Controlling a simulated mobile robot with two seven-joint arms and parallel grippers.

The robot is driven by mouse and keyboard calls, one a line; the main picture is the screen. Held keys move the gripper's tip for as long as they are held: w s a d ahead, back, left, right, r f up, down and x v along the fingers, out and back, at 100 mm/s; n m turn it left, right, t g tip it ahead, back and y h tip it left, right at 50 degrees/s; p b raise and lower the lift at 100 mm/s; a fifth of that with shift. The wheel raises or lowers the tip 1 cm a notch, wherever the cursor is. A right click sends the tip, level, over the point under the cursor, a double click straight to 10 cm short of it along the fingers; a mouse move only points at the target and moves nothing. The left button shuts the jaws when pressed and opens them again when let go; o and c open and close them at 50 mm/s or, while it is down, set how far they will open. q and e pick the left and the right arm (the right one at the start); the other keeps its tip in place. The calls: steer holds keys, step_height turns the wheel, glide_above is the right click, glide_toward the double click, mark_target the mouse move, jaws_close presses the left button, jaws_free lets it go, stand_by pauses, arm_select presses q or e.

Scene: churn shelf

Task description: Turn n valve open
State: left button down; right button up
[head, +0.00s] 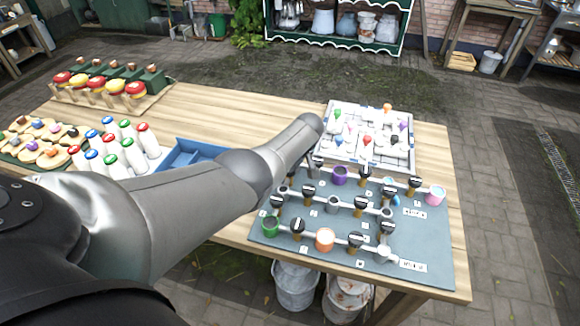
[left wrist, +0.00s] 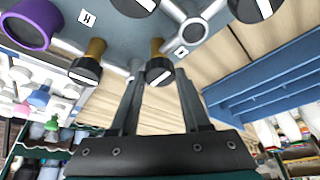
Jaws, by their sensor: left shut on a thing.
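A grey valve panel (head: 345,245) lies on the wooden table and carries several black-capped valve knobs with white marks, joined by pipes. My left gripper (left wrist: 160,80) is at the panel's back edge, with its two fingers either side of one black knob (left wrist: 158,73) on a brown stem, shut on it. Another black knob (left wrist: 86,70) stands beside it, clear of the fingers. Small white letter labels (left wrist: 88,17) sit on the panel; I cannot read surely which is n. In the head view my arm partly hides the panel's back left. My right gripper is not in view.
A purple cup (head: 339,175) sits close to the gripper. Behind the panel is a white tray (head: 372,135) with coloured knobs. A blue rack (head: 190,152) and bottles (head: 112,150) stand left, behind my arm.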

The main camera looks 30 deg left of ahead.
arm_select(q)
steer(key=shift+c, duration=1.8)
jaws_free()
steer(key=shift+d+r+p, duration=0.15)
steer(key=shift+r+p, duration=0.45)
steer(key=p+v, duration=0.5)
steer(key=v, duration=0.9)
steer(key=shift+p, duration=0.3)
steer(key=shift+s, duration=0.1)
